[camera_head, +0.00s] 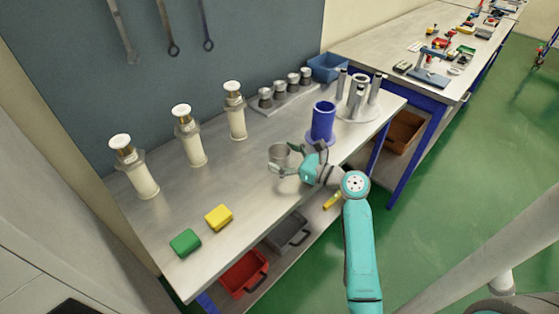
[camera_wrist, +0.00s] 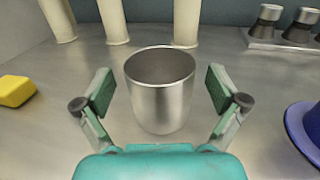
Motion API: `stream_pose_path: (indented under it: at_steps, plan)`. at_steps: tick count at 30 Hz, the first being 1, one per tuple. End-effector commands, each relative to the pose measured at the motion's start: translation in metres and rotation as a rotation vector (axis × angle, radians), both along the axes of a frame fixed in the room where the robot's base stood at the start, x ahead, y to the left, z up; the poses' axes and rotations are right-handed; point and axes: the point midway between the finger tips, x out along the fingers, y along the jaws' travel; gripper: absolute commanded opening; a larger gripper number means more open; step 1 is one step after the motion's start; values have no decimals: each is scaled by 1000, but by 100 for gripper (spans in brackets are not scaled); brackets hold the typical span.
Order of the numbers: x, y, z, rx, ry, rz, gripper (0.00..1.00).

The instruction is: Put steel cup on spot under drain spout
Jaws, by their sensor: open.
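The steel cup (camera_wrist: 162,104) stands upright on the metal bench, mouth up and apparently empty in the wrist view. It also shows in the head view (camera_head: 278,154), just left of my gripper. My gripper (camera_head: 287,161) is open, and in the wrist view its two fingers (camera_wrist: 160,92) stand on either side of the cup with gaps between them and the cup wall. I cannot make out a drain spout or a marked spot for certain.
Cream cylinders with metal tops (camera_head: 189,138) stand along the back. A blue cylinder (camera_head: 322,122) and a stand with upright posts (camera_head: 358,97) are to the right. Yellow (camera_head: 218,217) and green (camera_head: 185,242) blocks lie front left. Small steel-topped pieces (camera_head: 279,88) line the back.

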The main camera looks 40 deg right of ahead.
Motion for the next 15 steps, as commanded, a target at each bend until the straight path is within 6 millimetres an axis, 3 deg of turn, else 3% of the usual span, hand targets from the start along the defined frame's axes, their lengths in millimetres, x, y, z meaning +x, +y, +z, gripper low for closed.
stream_pose_path:
  at_steps: [10, 15]
  plan:
    - [7, 2, 0, 0, 1, -1, 94]
    - [7, 1, 0, 0, 1, -1, 51]
